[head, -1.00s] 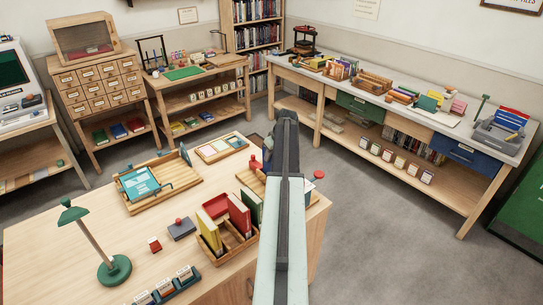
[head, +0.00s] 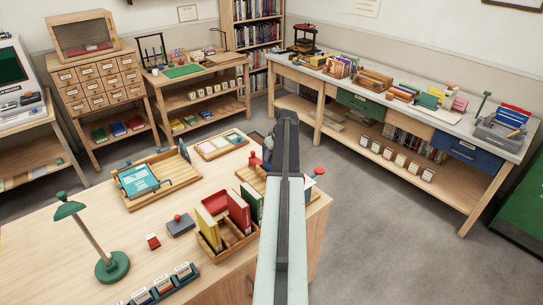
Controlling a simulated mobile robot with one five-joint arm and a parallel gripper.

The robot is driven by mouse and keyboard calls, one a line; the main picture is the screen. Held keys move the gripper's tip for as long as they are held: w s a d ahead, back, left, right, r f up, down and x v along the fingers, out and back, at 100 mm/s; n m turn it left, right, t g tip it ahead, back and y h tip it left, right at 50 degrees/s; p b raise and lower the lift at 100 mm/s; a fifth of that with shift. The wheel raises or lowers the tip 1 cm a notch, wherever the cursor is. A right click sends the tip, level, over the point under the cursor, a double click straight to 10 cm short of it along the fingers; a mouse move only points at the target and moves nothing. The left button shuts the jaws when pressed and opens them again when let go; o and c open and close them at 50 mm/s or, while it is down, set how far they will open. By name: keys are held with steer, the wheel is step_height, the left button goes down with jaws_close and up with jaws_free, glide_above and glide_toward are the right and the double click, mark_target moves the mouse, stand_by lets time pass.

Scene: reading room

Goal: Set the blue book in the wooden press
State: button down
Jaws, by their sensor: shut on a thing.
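The wooden press (head: 247,176) seems to be the pale wooden piece at the right end of the near table. It has a red knob (head: 254,162) on its left and another red knob (head: 319,171) on its right. My arm runs up the middle of the head view and hides most of the press.
A wooden book box (head: 228,243) with yellow, red and green books stands just before the press. A wooden cradle (head: 150,200) with a teal item, a green lamp (head: 112,266) and a card tray (head: 165,287) are farther left. Grey floor lies clear right of the table.

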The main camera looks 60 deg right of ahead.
steer(key=c, duration=1)
jaws_free()
steer(key=shift+c, duration=0.2)
steer(key=shift+r, duration=0.1)
steer(key=p+v, duration=0.7)
steer(key=v, duration=0.1)
